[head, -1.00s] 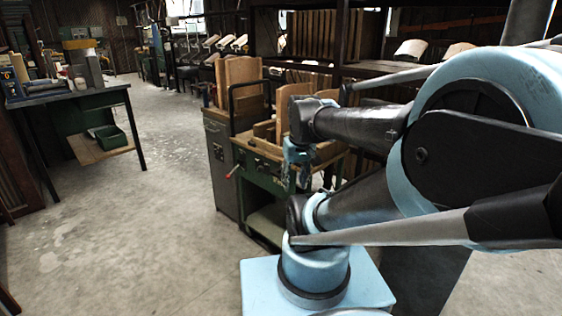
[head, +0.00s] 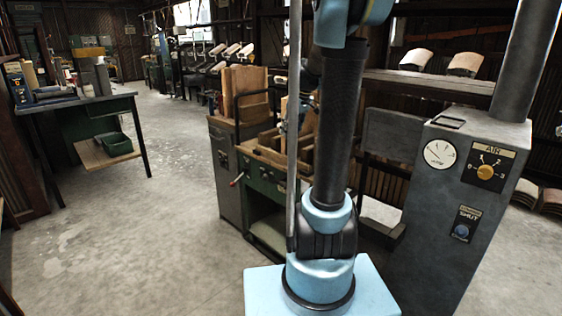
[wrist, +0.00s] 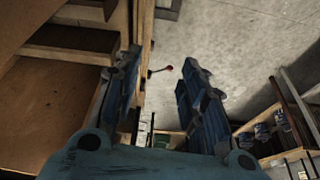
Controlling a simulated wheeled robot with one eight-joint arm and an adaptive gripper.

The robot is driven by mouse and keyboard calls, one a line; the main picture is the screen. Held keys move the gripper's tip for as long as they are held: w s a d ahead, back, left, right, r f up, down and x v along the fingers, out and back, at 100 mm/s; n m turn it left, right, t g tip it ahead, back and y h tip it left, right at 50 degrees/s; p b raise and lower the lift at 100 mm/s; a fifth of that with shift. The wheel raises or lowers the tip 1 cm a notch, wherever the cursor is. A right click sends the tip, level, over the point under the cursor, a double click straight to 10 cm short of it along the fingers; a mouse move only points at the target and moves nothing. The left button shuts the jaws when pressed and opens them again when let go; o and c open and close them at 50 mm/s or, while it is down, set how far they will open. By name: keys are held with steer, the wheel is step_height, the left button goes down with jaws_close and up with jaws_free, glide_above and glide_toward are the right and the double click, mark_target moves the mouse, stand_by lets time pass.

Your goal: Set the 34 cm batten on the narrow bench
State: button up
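My gripper (wrist: 160,75) shows in the wrist view with its two blue fingers wide apart. Nothing is held between them; grey floor and a small red-knobbed lever show through the gap. In the head view my arm hides most of the gripper. No piece can be made out for certain as the 34 cm batten. A green bench (head: 262,173) with wooden boards and blocks on top stands in the middle of the head view, partly behind my arm. I cannot tell whether it is the narrow bench.
A grey cabinet (head: 455,190) with a gauge and an air dial stands at right. Wooden shelving or timber (wrist: 45,100) lies close left of my fingers. The floor between the tables is clear.

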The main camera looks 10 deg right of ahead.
steer(key=w+d, duration=0.1)
steer(key=w, duration=0.4)
steer(key=n, duration=0.1)
glide_toward(281, 155)
steer(key=shift+y, duration=0.3)
steer(key=x, duration=0.7)
steer(key=w+x, duration=0.1)
steer(key=x, duration=0.2)
steer(key=shift+d+f, duration=0.2)
steer(key=shift+d, duration=0.05)
steer(key=shift+c, duration=0.5)
jaws_close()
